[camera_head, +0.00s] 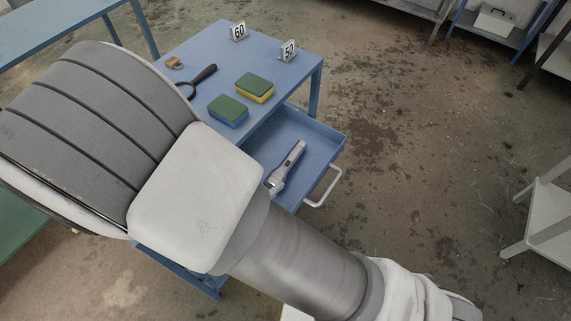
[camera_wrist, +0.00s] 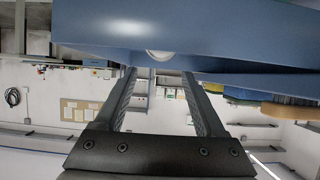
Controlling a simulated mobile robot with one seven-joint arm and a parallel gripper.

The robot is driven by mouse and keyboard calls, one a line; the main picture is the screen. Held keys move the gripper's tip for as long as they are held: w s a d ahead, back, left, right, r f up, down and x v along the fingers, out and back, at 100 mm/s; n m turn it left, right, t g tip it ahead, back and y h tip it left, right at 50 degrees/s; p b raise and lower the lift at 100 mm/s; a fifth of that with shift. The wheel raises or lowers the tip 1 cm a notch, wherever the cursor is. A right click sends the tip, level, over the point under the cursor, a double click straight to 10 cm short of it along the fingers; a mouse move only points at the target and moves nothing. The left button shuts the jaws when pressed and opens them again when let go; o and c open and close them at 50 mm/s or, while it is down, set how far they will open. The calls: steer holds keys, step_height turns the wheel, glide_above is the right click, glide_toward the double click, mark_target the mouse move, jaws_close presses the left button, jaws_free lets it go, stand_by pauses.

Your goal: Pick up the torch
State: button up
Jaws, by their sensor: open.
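The torch (camera_head: 286,168) is a grey, silvery flashlight lying slanted in the open blue drawer (camera_head: 322,142), its lower end close to my arm's outline. In the head view my gripper is hidden by my arm. In the wrist view my gripper (camera_wrist: 160,74) is open, its two dark fingers apart with nothing seen held between them. A blue panel (camera_wrist: 240,30) crosses the view at the fingertips. A pale round thing (camera_wrist: 162,55) shows at its edge between the fingers; I cannot tell what it is. The torch cannot be made out clearly in the wrist view.
The drawer's handle (camera_head: 324,188) sticks out.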

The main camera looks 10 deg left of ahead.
mark_target(284, 165)
steer(key=b+x, duration=0.1)
steer(key=x, duration=0.8)
steer(key=shift+w+f+b, duration=0.1)
steer(key=shift+w+b, duration=0.3)
jaws_close()
